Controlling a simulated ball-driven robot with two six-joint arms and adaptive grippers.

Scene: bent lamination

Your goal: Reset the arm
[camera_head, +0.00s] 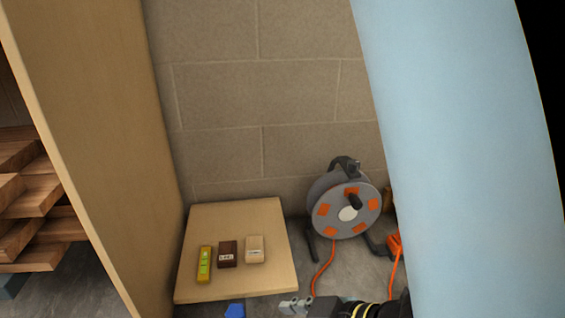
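My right gripper (290,304) shows at the bottom edge, right of centre. Its grey fingertips point left, and part of its black arm with yellow rings runs off to the right. It is too small and cut off to tell whether it is open or shut. It appears just in front of the lower right corner of a wooden board (240,222). My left gripper is not in view.
On the board lie a yellow level (204,264), a dark brown block (228,254) and a pale block (254,249). A cable reel (325,190) with orange cord stands to the right. A large pale blue surface (455,150) blocks the right side. A wooden panel (90,120) rises at left.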

